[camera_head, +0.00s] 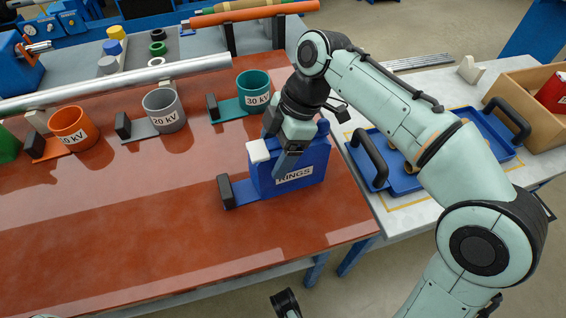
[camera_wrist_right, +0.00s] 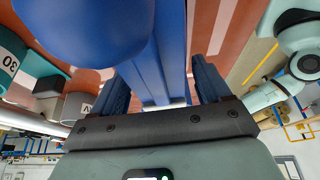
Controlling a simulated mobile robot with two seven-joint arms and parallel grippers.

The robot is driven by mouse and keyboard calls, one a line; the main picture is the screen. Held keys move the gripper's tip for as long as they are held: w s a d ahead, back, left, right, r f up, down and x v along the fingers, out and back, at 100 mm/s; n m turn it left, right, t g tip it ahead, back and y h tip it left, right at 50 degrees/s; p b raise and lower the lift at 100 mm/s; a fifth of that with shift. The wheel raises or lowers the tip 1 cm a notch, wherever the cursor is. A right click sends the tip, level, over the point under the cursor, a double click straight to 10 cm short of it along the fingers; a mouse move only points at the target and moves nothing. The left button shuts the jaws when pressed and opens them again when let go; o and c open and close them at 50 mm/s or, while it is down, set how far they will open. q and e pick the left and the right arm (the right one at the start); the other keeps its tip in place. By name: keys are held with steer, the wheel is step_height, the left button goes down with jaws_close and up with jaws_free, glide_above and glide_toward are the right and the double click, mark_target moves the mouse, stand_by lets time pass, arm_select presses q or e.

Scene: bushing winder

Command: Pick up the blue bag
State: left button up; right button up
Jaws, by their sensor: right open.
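The blue bag (camera_head: 312,172) is a boxy blue holder with a white RINGS label and a white piece on its top left corner. It stands upright near the right edge of the red-brown table. My right gripper (camera_head: 281,157) points down at the top of the bag. In the right wrist view my right gripper (camera_wrist_right: 163,85) is open, with its fingers on either side of a blue upright part of the bag (camera_wrist_right: 172,45). I cannot tell whether they touch it.
Teal (camera_head: 254,90), grey (camera_head: 164,110) and orange (camera_head: 72,128) cups stand in a row left of and behind the bag. A blue tray (camera_head: 398,180) with black handles lies to the right. The front of the table (camera_head: 130,240) is clear.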

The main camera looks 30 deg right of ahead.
steer(key=shift+f, duration=0.25)
stand_by(0.4)
jaws_close()
